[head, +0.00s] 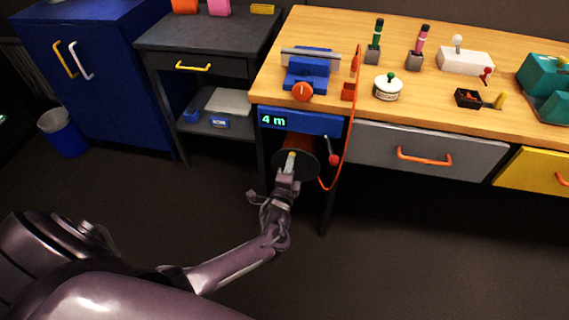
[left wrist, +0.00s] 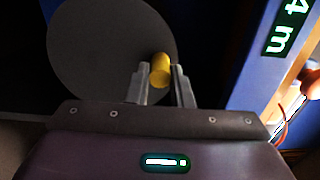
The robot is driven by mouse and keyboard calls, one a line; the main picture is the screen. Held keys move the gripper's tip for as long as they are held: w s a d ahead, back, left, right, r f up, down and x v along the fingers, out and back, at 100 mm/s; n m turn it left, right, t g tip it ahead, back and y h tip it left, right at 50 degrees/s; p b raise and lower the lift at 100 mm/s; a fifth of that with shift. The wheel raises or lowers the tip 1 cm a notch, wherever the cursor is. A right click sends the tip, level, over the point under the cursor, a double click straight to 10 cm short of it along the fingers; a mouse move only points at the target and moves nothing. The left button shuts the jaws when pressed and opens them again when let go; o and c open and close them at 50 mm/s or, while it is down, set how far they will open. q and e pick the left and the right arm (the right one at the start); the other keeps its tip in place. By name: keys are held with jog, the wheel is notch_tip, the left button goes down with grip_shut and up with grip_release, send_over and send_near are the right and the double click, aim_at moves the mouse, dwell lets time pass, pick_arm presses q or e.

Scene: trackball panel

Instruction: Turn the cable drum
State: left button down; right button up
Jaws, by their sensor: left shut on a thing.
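The cable drum (head: 309,164) hangs under the left end of the workbench, with a dark round flange facing me and an orange-red body behind it. The flange (left wrist: 95,50) fills the upper left of the left wrist view. A yellow crank knob (left wrist: 161,72) sticks out from the flange near its edge. My left gripper (head: 288,168) is at the drum's face, shut on the knob; its two fingers (left wrist: 160,85) stand either side of it in the left wrist view. A blue panel above reads "4 m" (head: 273,121). My right gripper is not in view.
An orange cable (head: 347,140) runs down the bench front beside a red-knobbed lever (head: 333,159). A bench leg (head: 328,205) stands right of the drum. The wooden benchtop (head: 330,30) holds a blue vise (head: 308,75) and other items. Floor in front is clear.

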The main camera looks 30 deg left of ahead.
aim_at(311, 163)
pick_arm(q)
jog(key=d+m, duration=0.1)
jog(key=m, duration=0.1)
jog(key=d+m, duration=0.1)
jog(key=shift+w+m, duration=0.35)
jog(key=shift+m, duration=0.05)
jog(key=m, duration=0.1)
jog(key=d+m, duration=0.1)
jog(key=shift+w+d+f+m, duration=0.15)
jog(key=shift+d+f+m, duration=0.1)
jog(key=shift+m, duration=0.15)
jog(key=m, duration=0.1)
jog(key=d+f+m, duration=0.1)
jog(key=m, duration=0.1)
jog(key=shift+w+d, duration=0.2)
jog(key=shift+w+d+f+m, duration=0.1)
jog(key=shift+d+f+m, duration=0.25)
jog(key=shift+m, duration=0.55)
jog(key=shift+d+f+m, duration=0.1)
jog(key=shift+f+m, duration=0.1)
jog(key=shift+m, duration=0.3)
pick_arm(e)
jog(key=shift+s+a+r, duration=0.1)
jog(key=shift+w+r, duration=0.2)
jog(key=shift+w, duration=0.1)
